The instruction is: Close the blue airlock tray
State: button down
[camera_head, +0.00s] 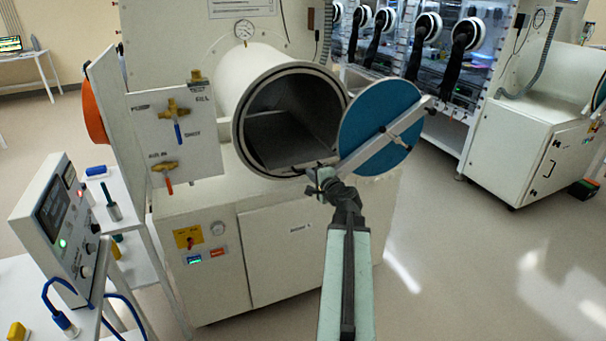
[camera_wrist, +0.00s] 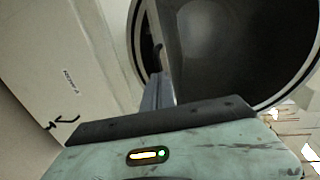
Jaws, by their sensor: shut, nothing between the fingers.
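The airlock is a white horizontal cylinder (camera_head: 262,82) with a dark round opening. Its round blue door (camera_head: 372,122), with a pale bar across it, stands swung open to the right. A flat grey tray (camera_head: 283,133) lies inside the chamber; its front edge is near the lower rim. I see no blue on the tray itself. My gripper (camera_head: 318,179) is shut and empty at the lower right of the opening, beside the door's bar. In the wrist view, my gripper's fingers (camera_wrist: 158,75) point at the dark opening and partly hide its edge. Contact with the tray cannot be told.
A valve panel (camera_head: 176,137) stands left of the opening. A white cabinet (camera_head: 270,255) is below the airlock. A control box (camera_head: 62,225) and a white table with blue cable are at the left. The floor (camera_head: 470,270) at the right is clear.

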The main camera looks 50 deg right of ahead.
aim_at(296, 159)
jog(key=shift+d, duration=0.1)
jog(key=shift+w, duration=0.1)
jog(key=r+x, duration=0.1)
jog(key=x, duration=0.3)
jog(key=r+x, duration=0.1)
jog(key=x, duration=0.4)
jog(key=r+x, duration=0.1)
jog(key=x, duration=0.4)
jog(key=shift+w, duration=0.25)
jog(key=shift+s, duration=0.25)
jog(key=p+v, duration=0.3)
jog(key=v, duration=1)
jog(key=shift+s, duration=0.3)
jog(key=shift+r, duration=0.1)
